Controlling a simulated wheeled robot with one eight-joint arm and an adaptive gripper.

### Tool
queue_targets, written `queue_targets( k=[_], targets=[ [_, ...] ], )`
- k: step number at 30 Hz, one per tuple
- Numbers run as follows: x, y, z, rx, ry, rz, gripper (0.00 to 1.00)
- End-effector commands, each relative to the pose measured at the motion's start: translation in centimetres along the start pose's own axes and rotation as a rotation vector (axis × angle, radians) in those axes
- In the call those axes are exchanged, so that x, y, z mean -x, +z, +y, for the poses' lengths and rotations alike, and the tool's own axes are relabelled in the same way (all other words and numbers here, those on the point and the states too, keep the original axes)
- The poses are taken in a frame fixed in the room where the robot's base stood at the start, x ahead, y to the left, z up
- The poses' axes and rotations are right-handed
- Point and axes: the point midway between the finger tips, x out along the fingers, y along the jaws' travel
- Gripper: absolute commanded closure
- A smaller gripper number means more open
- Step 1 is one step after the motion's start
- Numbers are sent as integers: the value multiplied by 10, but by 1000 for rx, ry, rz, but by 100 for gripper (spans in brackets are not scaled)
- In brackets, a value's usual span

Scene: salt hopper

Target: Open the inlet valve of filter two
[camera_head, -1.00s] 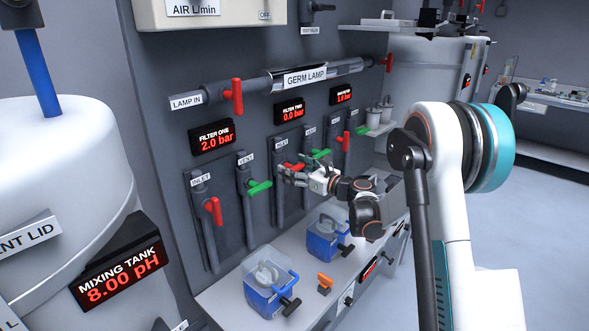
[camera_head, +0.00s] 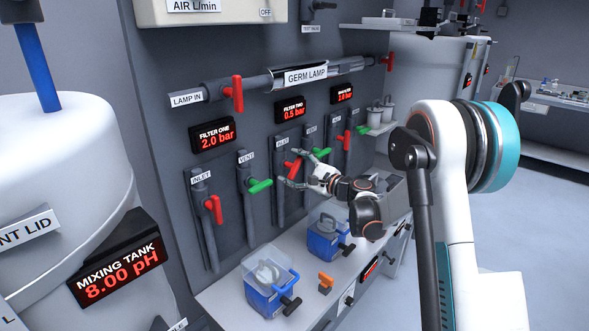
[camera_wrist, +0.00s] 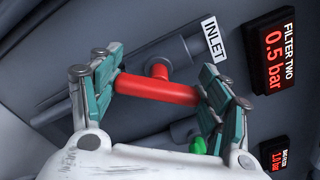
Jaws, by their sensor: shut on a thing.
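The red inlet valve handle of filter two (camera_head: 293,168) is on its grey pipe on the panel. In the wrist view the red handle (camera_wrist: 157,89) lies across between my two fingers, under the INLET label (camera_wrist: 215,41). My gripper (camera_head: 291,168) reaches in from the right and is shut on the handle, one finger at each end. It also shows in the wrist view (camera_wrist: 160,88). The filter two display (camera_head: 291,110) reads 0.5 bar; it shows in the wrist view (camera_wrist: 273,52) too.
Filter two's green vent handle (camera_head: 318,154) is close to the right of my gripper. Filter one's red inlet handle (camera_head: 213,208) and green vent handle (camera_head: 259,186) are to the left. Blue-based containers (camera_head: 268,288) stand on the bench below.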

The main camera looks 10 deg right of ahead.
Motion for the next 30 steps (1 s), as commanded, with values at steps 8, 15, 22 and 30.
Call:
queue_targets(
  k=[8,15,22,30],
  targets=[
    [0,0,2,262,0,0,54],
    [0,-1,4,466,0,0,54],
    [0,-1,4,609,1,0,54],
    [0,-2,5,696,1,0,54]
  ],
)
